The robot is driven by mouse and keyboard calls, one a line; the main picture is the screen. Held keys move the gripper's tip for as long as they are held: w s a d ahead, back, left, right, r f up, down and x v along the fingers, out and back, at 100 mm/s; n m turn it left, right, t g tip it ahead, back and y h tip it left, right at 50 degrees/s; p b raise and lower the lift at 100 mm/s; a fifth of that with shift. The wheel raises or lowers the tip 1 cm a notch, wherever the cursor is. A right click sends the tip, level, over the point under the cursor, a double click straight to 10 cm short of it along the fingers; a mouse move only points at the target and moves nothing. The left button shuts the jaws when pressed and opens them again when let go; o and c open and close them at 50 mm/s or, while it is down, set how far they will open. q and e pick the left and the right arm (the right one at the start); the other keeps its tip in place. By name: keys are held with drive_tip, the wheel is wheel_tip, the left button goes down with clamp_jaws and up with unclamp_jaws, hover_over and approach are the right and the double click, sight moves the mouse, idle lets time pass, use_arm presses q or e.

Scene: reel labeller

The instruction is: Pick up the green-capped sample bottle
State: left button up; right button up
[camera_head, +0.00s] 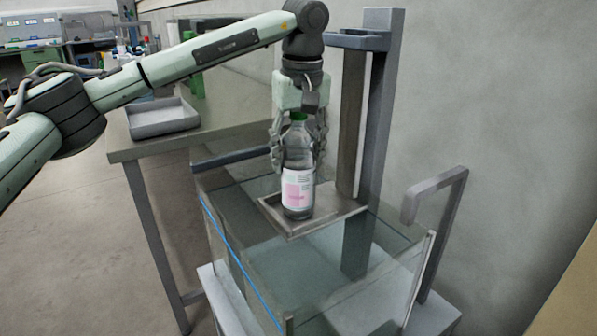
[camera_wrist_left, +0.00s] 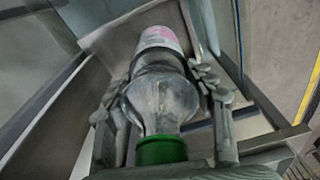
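The green-capped sample bottle (camera_head: 298,180) is clear glass with a pink and white label, upright at a small metal tray (camera_head: 348,207) on the column above the glass tank. I cannot tell whether its base touches the tray. My left gripper (camera_head: 299,160) comes down over the bottle from above, one finger on each side of its body, and looks shut on it. In the left wrist view the bottle (camera_wrist_left: 162,95) lies between both fingers, its green cap (camera_wrist_left: 161,150) nearest the palm. My right gripper is not in view.
The glass tank (camera_head: 250,255) has upright walls and a blue line along one edge. A grey column (camera_head: 378,120) rises behind the tray, and a grey handle-like bracket (camera_head: 437,195) stands at right. A table with a grey bin (camera_head: 162,118) is at left.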

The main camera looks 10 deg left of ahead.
use_arm(q)
drive_tip(key=shift+r, duration=0.1)
drive_tip(key=c, duration=0.9)
